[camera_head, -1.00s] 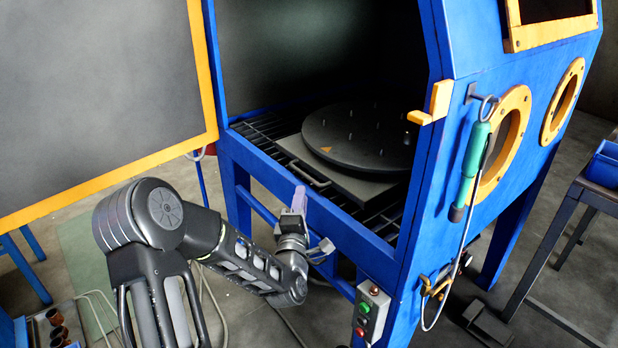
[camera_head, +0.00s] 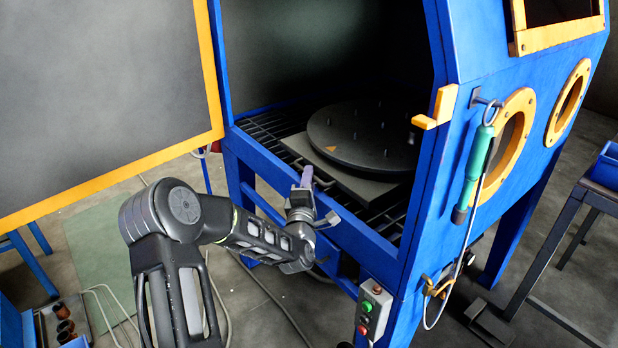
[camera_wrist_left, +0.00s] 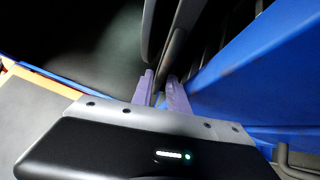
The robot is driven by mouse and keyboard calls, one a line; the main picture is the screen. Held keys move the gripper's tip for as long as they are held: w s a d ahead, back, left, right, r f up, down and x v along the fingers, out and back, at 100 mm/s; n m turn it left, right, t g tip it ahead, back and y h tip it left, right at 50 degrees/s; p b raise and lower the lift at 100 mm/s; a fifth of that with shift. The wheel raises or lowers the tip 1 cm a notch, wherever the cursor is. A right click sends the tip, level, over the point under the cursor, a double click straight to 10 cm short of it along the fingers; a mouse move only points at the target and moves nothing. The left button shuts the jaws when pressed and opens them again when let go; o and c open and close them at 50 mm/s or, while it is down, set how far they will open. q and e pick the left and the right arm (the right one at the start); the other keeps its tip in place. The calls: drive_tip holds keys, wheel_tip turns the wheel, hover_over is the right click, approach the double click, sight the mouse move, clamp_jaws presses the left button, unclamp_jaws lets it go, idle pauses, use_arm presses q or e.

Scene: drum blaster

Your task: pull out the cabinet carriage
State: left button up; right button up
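The carriage is a grey plate (camera_head: 350,181) with a round dark turntable (camera_head: 365,137) on it, inside the blue cabinet. It sits on the dark rails behind the front beam. Its front handle is largely hidden by my left gripper in the head view. My left gripper (camera_head: 306,178) is over the front beam, at the plate's front left edge. In the left wrist view the purple fingers (camera_wrist_left: 161,90) stand a little apart, with a dark bar (camera_wrist_left: 173,58) running down to the gap between their tips. Whether they touch it cannot be told. My right gripper is not in view.
The blue front beam (camera_head: 345,222) crosses just below the gripper. The open door (camera_head: 105,95) with its yellow frame stands at left. A button box (camera_head: 373,311) is on the cabinet's front corner. Hoses lie on the floor in front.

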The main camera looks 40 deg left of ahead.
use_arm(q)
drive_tip(key=shift+w, duration=0.1)
drive_tip(key=shift+c, duration=0.6)
clamp_jaws()
idle(0.8)
